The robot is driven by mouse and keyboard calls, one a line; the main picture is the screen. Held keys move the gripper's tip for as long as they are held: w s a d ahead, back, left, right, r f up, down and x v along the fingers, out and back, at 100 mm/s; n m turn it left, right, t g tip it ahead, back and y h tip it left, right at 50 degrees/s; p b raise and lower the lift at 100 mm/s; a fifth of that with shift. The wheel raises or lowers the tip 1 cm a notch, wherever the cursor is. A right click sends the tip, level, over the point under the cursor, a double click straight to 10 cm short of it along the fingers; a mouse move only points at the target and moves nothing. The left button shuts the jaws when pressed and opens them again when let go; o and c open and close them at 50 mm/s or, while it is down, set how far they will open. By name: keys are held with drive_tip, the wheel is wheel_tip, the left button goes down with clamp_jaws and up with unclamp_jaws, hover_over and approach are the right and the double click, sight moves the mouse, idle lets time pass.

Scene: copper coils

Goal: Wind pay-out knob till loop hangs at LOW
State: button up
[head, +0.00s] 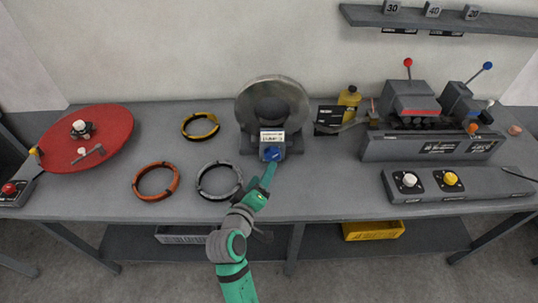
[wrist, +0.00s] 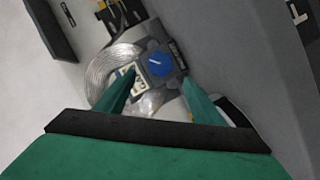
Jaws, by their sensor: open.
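The blue knob (head: 271,154) sits on a small grey box at the foot of a large grey coil stand (head: 244,108). A white label (head: 272,137) is above the knob; I cannot read it surely. My gripper (head: 268,172) reaches toward the knob from the front. In the wrist view, my open gripper (wrist: 158,78) has one green finger on each side of the blue knob (wrist: 158,64), which shows a pale pointer line. I cannot tell whether the fingers touch it. The silvery wound coil (wrist: 108,72) lies beside the box. I cannot make out a hanging loop or a LOW mark.
Yellow (head: 200,125), orange (head: 156,181) and grey (head: 219,180) rings lie left of the stand, with a red turntable (head: 88,140) beyond. A yellow bottle (head: 349,97), a lever machine (head: 430,140) and a button panel (head: 455,184) stand right.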

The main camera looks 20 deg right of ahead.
sight(271, 157)
drive_tip(key=x, duration=0.9)
drive_tip(key=shift+w+d+f, duration=0.1)
drive_tip(key=shift+w, duration=0.15)
drive_tip(key=shift+c, duration=0.3)
drive_tip(key=c, duration=1)
drive_tip(key=shift+w, duration=0.1)
